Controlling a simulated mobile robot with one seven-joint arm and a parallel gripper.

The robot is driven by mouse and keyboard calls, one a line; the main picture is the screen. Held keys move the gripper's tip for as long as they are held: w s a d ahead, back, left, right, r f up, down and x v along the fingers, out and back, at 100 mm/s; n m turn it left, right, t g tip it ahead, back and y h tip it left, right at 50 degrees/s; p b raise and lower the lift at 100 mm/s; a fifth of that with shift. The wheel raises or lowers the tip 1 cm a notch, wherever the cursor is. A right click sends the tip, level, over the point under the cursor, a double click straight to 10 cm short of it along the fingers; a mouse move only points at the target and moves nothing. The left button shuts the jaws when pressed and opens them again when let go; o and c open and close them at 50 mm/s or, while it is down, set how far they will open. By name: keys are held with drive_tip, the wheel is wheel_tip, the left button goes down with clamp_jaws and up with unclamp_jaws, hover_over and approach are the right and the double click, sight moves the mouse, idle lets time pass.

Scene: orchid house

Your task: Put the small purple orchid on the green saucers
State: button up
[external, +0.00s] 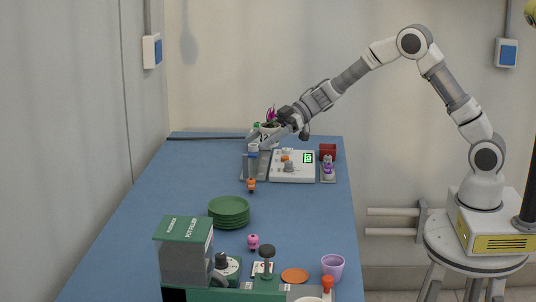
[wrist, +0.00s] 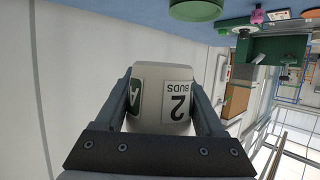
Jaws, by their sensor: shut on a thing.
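My gripper (external: 278,132) is at the far end of the blue table. In the wrist view my gripper (wrist: 163,97) is shut on a white pot (wrist: 162,84) with labels reading "A" and "2 BUDS", upside down in that picture. The small purple orchid (external: 271,114) shows its flower just above my gripper in the external view. Its pot is partly hidden by the gripper. The green saucers (external: 229,220) stand stacked on the table, nearer the camera and apart from my gripper. They also show at the top of the wrist view (wrist: 196,10).
A white device (external: 293,175) with a green display stands near the gripper, with a red container (external: 328,150) beside it. A green-topped pot filler (external: 184,229), a pink figure (external: 253,241) and a purple cup (external: 333,267) are at the near end. The table's left middle is clear.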

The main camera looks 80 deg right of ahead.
drive_tip(key=w+a+n+g+y+p, duration=0.1)
drive_tip(key=w+a+n, duration=0.1)
drive_tip(key=w+a, duration=0.3)
drive_tip(key=b, duration=0.3)
hover_over(220, 207)
wheel_tip(220, 207, down, 7)
drive_tip(key=shift+d+r, duration=0.1)
drive_tip(key=shift+f+b, duration=0.45)
drive_tip(key=shift+f, duration=1.55)
drive_tip(key=shift+f, duration=0.15)
drive_tip(key=o, duration=1.5)
drive_tip(key=shift+g, duration=0.3)
